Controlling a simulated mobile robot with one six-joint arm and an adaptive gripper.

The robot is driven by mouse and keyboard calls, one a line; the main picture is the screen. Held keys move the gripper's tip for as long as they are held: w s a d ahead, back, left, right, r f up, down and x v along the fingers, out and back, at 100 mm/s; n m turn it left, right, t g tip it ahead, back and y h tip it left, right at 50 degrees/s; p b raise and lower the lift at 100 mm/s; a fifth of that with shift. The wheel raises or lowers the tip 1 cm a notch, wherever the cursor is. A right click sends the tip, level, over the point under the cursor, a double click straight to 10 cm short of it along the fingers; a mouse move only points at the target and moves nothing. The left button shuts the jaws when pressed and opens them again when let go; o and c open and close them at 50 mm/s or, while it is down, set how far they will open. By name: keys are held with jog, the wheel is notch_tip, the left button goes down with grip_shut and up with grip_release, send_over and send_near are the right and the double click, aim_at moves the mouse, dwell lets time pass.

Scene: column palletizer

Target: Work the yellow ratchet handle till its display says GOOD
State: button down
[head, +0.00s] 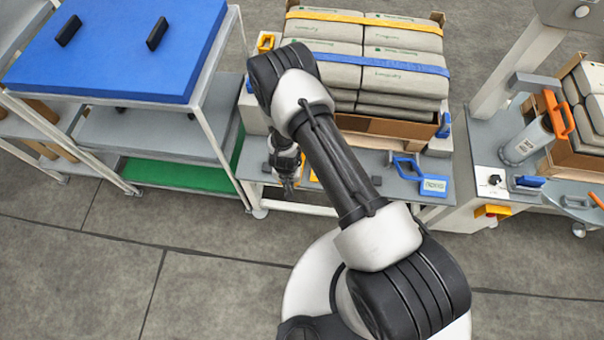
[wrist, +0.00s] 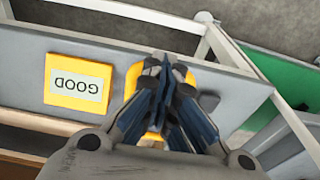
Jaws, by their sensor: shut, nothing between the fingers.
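The yellow display (wrist: 78,84) lies on the grey bench in the wrist view. Its screen reads GOOD, upside down in the picture. The yellow ratchet handle (wrist: 133,76) shows to the right of the display, behind my gripper (wrist: 165,70), which hides most of it. My gripper is shut with its fingertips together and nothing between them; I cannot tell whether it touches the handle. In the head view my gripper (head: 289,186) is low over the bench's front part, and a bit of yellow (head: 313,176) shows beside my arm.
Strapped grey sacks (head: 362,55) stand behind, under a yellow strap (head: 365,18) and a blue strap (head: 366,58). A blue handle (head: 408,166) and a blue display (head: 433,187) are to the right. A blue-topped cart (head: 120,48) stands close on the left.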

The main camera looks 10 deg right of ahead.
jog(key=shift+w+a+f, duration=0.15)
jog(key=shift+a+f, duration=0.05)
jog(key=shift+f, duration=0.35)
jog(key=shift+w+a+r, duration=0.1)
jog(key=shift+w+a, duration=0.05)
jog(key=shift+w, duration=0.05)
jog(key=r+p, duration=0.1)
jog(key=r, duration=0.2)
jog(key=r+p, duration=0.1)
jog(key=shift+w+d+r+p, duration=0.15)
jog(key=shift+w+d+p, duration=0.1)
jog(key=shift+d+p, duration=0.1)
jog(key=s+a+r+p, duration=0.1)
jog(key=s+r+p, duration=0.1)
jog(key=s+r, duration=0.3)
notch_tip(320, 180, up, 3)
jog(key=shift+s+a+f, duration=0.1)
jog(key=shift+s+a, duration=0.1)
dwell(1.5)
